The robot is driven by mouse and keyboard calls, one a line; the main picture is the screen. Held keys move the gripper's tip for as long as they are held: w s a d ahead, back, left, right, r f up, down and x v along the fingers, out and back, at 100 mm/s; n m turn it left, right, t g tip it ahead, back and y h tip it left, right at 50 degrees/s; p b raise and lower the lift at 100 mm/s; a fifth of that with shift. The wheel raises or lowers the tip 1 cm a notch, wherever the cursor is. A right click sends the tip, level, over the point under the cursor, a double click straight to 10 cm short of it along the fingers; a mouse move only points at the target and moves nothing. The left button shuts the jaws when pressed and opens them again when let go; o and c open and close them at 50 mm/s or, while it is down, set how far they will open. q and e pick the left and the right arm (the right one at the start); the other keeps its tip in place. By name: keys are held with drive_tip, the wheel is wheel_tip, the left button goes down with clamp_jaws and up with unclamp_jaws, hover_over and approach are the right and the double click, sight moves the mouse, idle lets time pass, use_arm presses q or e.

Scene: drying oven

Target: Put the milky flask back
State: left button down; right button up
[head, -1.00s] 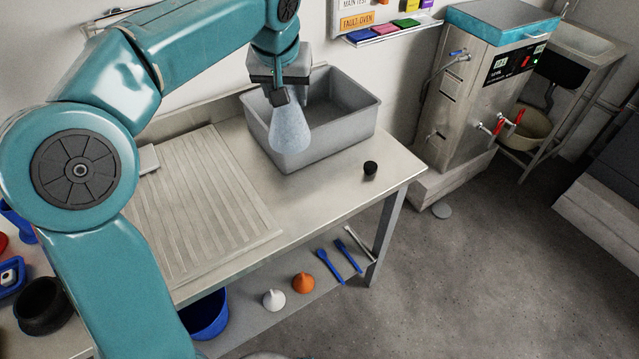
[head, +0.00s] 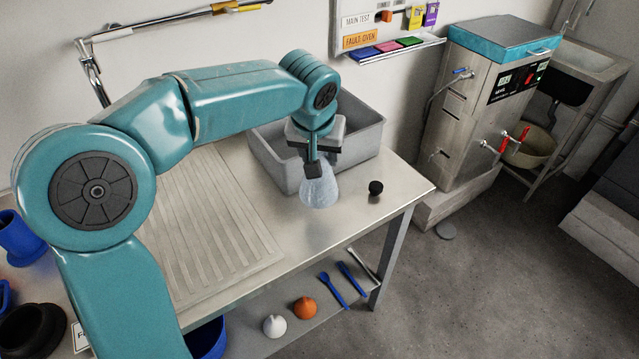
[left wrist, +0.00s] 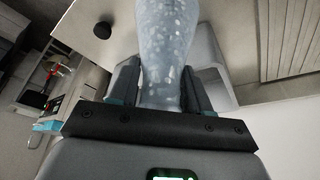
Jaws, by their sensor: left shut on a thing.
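The milky flask (head: 319,188) is pale blue-white and mottled, with a wide conical lower part. My left gripper (head: 316,166) is shut on its upper part and holds it nearly upright, in front of the grey basin's near wall. In the left wrist view the flask (left wrist: 167,45) stands between the two fingers of the gripper (left wrist: 163,85). I cannot tell whether its base touches the table. My right gripper is not in view.
The grey basin (head: 272,158) stands behind the flask on the steel table (head: 345,222). A small black stopper (head: 375,188) lies to the right of the flask. A ribbed draining area (head: 215,230) is to the left. The table's front right is clear.

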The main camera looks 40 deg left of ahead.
sight(319, 180)
use_arm(q)
wheel_tip(319, 180, down, 7)
drive_tip(key=shift+w+a+f+b, duration=0.1)
drive_tip(key=shift+b, duration=0.4)
drive_tip(key=c, duration=0.9)
unclamp_jaws()
drive_tip(key=shift+c, duration=0.2)
drive_tip(key=o, duration=0.5)
drive_tip(key=shift+c, duration=0.2)
